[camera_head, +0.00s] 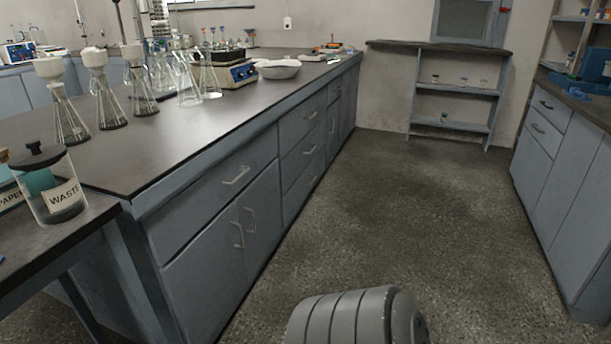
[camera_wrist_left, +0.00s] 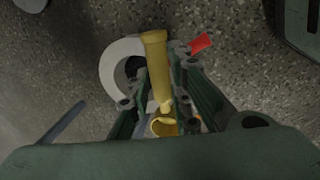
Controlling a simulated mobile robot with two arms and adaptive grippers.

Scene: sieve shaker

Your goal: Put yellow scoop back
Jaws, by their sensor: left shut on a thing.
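The yellow scoop (camera_wrist_left: 156,62) shows in the left wrist view, with its long yellow shaft pointing up the picture and a round yellow end close to the gripper's base. My left gripper (camera_wrist_left: 162,85) is shut on the scoop, its dark green fingers on both sides of the shaft. Speckled floor lies behind it. The scoop does not show in the head view. Neither gripper shows in the head view.
A long dark bench (camera_head: 150,150) with flasks stands at the left. A waste jar (camera_head: 50,185) sits on a nearer table. A shelf unit (camera_head: 455,90) stands at the back. The floor (camera_head: 390,210) between the benches is clear.

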